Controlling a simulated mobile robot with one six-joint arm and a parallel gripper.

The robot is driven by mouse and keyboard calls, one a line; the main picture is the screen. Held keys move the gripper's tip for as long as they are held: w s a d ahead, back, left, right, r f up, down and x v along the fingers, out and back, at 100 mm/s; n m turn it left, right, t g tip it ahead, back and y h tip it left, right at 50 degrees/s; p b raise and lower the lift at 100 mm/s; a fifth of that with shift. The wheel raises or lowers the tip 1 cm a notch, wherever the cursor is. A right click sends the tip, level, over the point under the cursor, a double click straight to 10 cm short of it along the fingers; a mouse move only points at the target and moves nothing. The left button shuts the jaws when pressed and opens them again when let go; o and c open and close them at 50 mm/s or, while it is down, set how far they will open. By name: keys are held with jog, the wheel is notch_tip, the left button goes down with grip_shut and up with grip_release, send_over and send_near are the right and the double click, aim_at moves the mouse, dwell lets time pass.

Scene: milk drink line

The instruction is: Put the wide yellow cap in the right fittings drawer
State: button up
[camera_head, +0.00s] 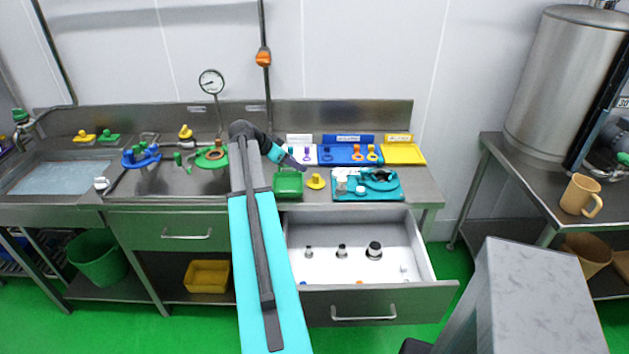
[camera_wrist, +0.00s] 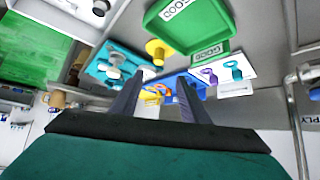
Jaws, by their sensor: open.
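The wide yellow cap (camera_head: 316,181) rests on the steel counter between the green tray and the teal tray. It also shows in the wrist view (camera_wrist: 155,48), beyond my fingertips. My gripper (camera_head: 298,164) is open above the counter, just behind and left of the cap, apart from it. Its two dark fingers (camera_wrist: 157,88) show nothing held between them. The right fittings drawer (camera_head: 421,246) is pulled open below the counter. Several fittings, some with black tops, stand inside, and its front part is partly hidden by its front panel.
The green tray (camera_head: 289,195) and teal tray (camera_head: 368,196) flank the cap. Blue (camera_head: 345,162) and yellow (camera_head: 404,154) trays lie behind. The left drawer (camera_head: 160,232) is shut. A grey block (camera_head: 535,290) stands at front right. The open drawer has bare floor between its fittings.

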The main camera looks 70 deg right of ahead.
aim_at(315, 175)
jog(key=shift+p+x, duration=1.05)
jog(key=shift+x, duration=2.8)
jog(key=shift+f, duration=0.1)
jog(key=shift+p+x, duration=1.55)
jog(key=shift+x, duration=0.95)
jog(key=shift+a, duration=0.1)
grip_shut()
